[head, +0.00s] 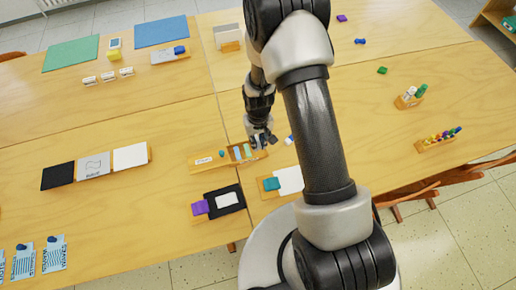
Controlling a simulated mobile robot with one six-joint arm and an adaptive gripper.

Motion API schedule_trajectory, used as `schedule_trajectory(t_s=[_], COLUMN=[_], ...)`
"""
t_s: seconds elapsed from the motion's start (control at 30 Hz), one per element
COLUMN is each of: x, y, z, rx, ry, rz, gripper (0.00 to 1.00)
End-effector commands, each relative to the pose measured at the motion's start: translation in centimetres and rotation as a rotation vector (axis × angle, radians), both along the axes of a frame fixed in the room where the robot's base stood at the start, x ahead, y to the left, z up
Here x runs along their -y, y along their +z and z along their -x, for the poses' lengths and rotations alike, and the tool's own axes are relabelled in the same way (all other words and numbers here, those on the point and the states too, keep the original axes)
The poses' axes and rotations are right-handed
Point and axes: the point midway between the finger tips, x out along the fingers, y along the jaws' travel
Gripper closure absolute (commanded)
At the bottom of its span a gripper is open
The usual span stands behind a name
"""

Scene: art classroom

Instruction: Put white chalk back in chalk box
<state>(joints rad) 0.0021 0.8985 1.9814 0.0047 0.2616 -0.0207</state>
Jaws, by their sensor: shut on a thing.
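The chalk box (194,166) is a long, low wooden tray near the middle of the table, with a pale label at its left end. Coloured chalk sticks (238,154) stand or lie in its right part, along with a small teal piece (222,153). My gripper (262,141) points down at the right end of the box, with its fingers shut. The white chalk is too small and too covered by the fingers to make out clearly. I cannot tell whether the fingers touch the box.
A small white and blue item (289,139) lies just right of my gripper. A purple block and dark tray (222,200) sit in front of the box, and a white board with a teal block (272,184) is to the right.

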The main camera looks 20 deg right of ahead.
Motion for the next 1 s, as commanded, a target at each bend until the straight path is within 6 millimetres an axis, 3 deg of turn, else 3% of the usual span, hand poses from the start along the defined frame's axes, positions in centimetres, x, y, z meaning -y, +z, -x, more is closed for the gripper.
schedule_trajectory(t_s=[0.4, 0.8, 0.83, 1.0], x=[0.0, 0.0, 0.0, 0.0], y=[-4.4, -4.9, -4.9, -4.7], z=[0.0, 0.0, 0.0, 0.0], rx=[0.0, 0.001, 0.001, 0.001], ry=[0.0, 0.0, 0.0, 0.0], rz=[0.0, 0.0, 0.0, 0.0], gripper=[1.0, 1.0, 0.85, 0.74])
